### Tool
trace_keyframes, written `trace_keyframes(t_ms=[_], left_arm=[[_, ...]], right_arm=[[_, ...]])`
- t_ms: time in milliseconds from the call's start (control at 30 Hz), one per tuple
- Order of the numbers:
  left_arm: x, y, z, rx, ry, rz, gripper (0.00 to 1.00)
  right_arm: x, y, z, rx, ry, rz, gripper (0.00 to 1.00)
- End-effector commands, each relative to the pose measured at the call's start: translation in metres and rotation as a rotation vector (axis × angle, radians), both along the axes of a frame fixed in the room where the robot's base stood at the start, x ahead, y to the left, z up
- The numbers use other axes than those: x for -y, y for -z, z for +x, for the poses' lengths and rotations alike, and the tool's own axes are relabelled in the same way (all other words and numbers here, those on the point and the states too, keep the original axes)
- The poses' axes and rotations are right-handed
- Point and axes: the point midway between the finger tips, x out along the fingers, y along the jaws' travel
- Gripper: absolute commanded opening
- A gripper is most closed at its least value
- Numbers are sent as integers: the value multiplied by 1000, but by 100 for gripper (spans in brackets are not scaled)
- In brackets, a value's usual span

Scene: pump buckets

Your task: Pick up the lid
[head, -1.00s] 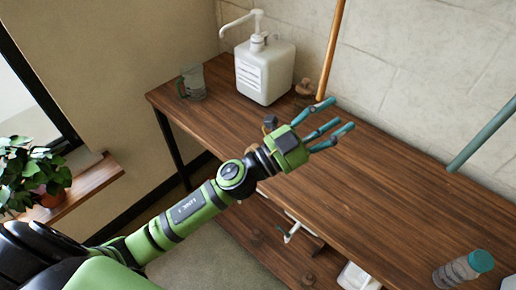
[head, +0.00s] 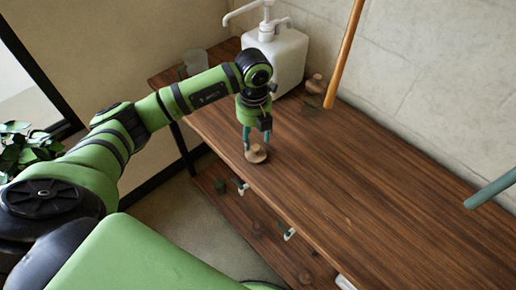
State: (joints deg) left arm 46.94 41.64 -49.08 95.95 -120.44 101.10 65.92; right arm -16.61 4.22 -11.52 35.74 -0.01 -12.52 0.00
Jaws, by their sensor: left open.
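A small round wooden lid (head: 256,157) with a raised middle sits near the front edge of the wooden table. My left gripper (head: 257,143) points down right over it, with its teal fingers open. The fingertips are close around the lid's top; I cannot tell whether they touch it. My right gripper is not in view.
A white pump jug (head: 289,55) stands at the back left, partly behind my left arm. A clear cup (head: 195,62) is left of it, and a small wooden piece (head: 316,84) right of it. An orange pole (head: 345,52) and a teal rod (head: 492,188) are beyond. The table's (head: 370,200) middle is clear.

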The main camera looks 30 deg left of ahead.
Motion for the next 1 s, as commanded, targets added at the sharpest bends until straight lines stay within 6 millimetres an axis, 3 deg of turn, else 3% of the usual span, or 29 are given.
trace_keyframes(t_ms=[333, 633, 667, 733, 800, 1000], left_arm=[[6, 46, 0, -2, 3, -5, 53], [5, 54, 1, 1, 5, -6, 53], [5, 54, 1, 1, 5, -6, 49], [5, 54, 1, 1, 5, -6, 21], [5, 54, 1, 1, 5, -6, 2], [5, 54, 0, -1, 5, -6, 2]], right_arm=[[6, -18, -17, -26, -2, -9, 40], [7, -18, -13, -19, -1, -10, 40], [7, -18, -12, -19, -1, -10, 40], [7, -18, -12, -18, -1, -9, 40], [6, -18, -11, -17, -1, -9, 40], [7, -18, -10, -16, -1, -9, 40]])
